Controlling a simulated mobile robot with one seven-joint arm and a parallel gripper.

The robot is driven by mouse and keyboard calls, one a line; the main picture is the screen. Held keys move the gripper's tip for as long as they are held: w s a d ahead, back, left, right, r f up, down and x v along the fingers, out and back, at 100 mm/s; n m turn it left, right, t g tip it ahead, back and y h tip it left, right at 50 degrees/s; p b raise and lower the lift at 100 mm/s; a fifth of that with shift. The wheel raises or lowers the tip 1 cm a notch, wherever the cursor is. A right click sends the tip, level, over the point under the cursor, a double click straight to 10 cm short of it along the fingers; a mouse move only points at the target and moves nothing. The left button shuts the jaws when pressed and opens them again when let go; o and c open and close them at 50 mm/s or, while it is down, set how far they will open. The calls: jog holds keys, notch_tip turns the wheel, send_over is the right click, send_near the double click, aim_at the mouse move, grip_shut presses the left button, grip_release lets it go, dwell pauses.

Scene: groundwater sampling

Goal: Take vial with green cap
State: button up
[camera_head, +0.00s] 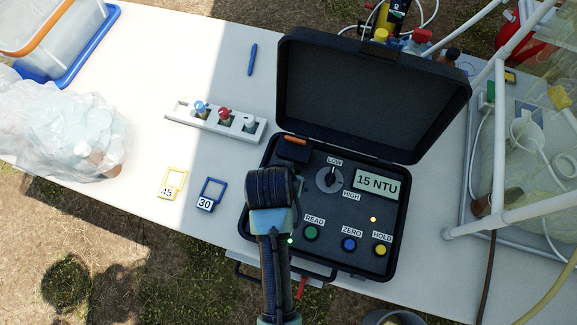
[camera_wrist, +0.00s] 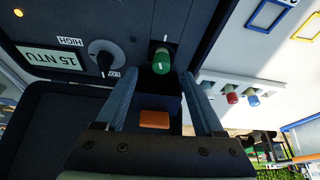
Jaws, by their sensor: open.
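The vial's green cap (camera_wrist: 162,62) shows in the wrist view, standing up from the dark panel of the meter case. The vial's body is not visible below it. In the head view the vial is hidden by my gripper (camera_head: 270,185), which is over the left part of the open meter case (camera_head: 245,225). In the wrist view my gripper (camera_wrist: 162,70) is open, with its fingertips to either side of the green cap. I cannot tell whether they touch it. Nothing is held.
The meter has a knob (camera_head: 329,179), a 15 NTU display (camera_head: 377,184) and several buttons. A white rack (camera_head: 182,116) with blue-, red- and white-capped vials stands behind left. Yellow (camera_head: 166,190) and blue (camera_head: 221,188) frames lie left. The raised lid (camera_head: 370,95) stands behind.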

jog(key=shift+w+x, duration=0.2)
jog(key=shift+x, duration=1.6)
jog(key=shift+w+x, duration=0.15)
jog(key=shift+x, duration=1.65)
jog(key=shift+r, duration=0.15)
grip_shut()
